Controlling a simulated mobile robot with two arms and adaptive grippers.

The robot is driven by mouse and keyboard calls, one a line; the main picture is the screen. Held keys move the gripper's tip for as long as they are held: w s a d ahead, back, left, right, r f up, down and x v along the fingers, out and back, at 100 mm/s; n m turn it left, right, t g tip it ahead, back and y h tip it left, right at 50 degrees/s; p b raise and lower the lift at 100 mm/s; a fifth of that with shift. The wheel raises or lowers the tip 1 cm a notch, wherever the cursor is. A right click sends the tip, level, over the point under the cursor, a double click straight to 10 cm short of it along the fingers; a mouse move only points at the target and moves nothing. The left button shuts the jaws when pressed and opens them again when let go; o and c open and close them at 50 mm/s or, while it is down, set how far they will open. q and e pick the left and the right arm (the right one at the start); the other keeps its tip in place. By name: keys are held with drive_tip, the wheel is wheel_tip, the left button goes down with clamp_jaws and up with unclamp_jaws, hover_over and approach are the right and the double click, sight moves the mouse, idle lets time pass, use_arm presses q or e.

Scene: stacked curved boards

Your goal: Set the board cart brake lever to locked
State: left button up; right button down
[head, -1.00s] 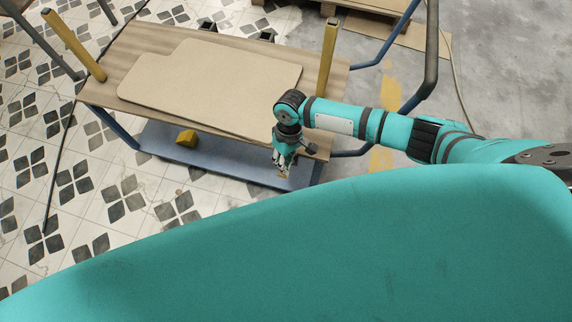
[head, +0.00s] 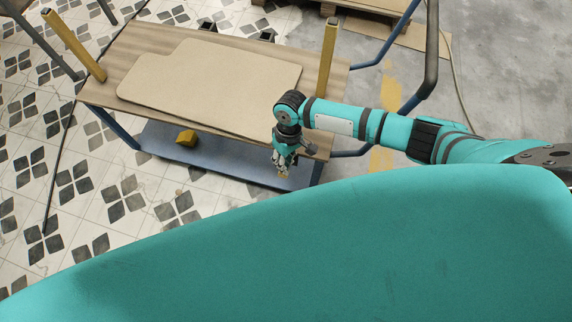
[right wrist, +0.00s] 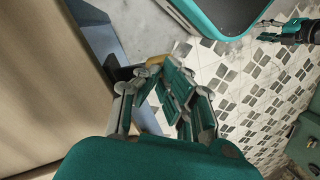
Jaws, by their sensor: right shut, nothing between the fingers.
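The board cart (head: 232,166) has a wooden top, a blue lower shelf and yellow posts. A small yellow piece, probably the brake lever (head: 284,176), shows at the cart's near right edge, right below my right gripper (head: 284,170). In the right wrist view the yellow piece (right wrist: 156,60) is just beyond the fingertips (right wrist: 165,75), partly hidden by them. Whether they touch it I cannot tell. My right gripper is shut and holds nothing. What looks like my left gripper (right wrist: 268,31) shows small at the upper right of the wrist view, its jaws unclear.
Flat curved boards (head: 210,85) lie stacked on the cart top. A yellow block (head: 186,138) sits on the lower shelf. Yellow posts (head: 328,60) and blue rails stand at the cart's ends. Tiled floor (head: 120,205) is open at the near left.

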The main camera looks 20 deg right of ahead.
drive_tip(key=shift+b+x, duration=0.4)
drive_tip(key=shift+x, duration=0.65)
drive_tip(key=shift+s+f+b, duration=0.15)
drive_tip(key=shift+f+b, duration=0.25)
drive_tip(key=shift+f, duration=0.3)
drive_tip(key=p+v, duration=0.3)
drive_tip(key=shift+r+p, duration=0.25)
drive_tip(key=shift+p, duration=0.05)
drive_tip(key=shift+r+p, duration=0.35)
drive_tip(key=shift+w+r, duration=0.1)
drive_tip(key=shift+w, duration=0.1)
drive_tip(key=v, duration=0.7)
